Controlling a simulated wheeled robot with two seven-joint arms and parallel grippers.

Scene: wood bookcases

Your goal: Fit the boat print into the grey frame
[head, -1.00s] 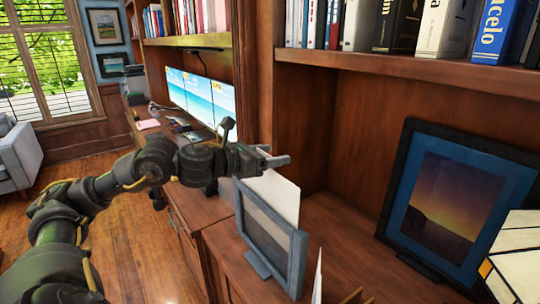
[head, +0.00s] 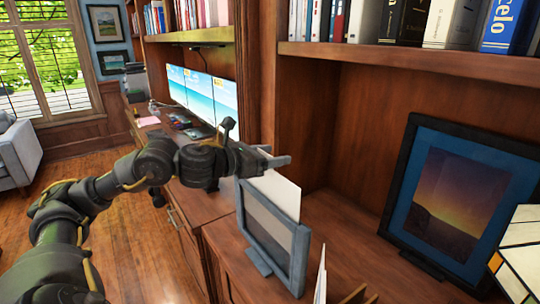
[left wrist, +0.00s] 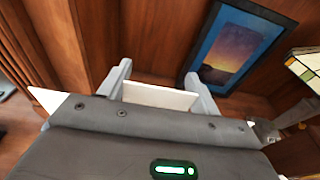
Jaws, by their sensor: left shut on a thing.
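The grey frame (head: 273,238) stands upright on the wooden counter, tilted back a little. A white sheet, likely the boat print (head: 280,193), sticks up above the frame's top edge, at or just behind it. No boat picture shows on the part I see. My left gripper (head: 281,161) is above the frame, shut on the sheet's upper edge. In the left wrist view the white sheet (left wrist: 160,97) spans between the two grey fingers. The sheet's lower part is hidden by the frame, so I cannot tell how deep it sits. My right gripper is not in view.
A dark-framed sunset picture (head: 455,200) leans at the back right. A stained-glass lamp shade (head: 520,260) is at the right edge. Pale upright sheets (head: 320,280) stand right of the frame. A shelf of books (head: 420,25) hangs above. Bare counter (head: 335,225) lies behind the frame.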

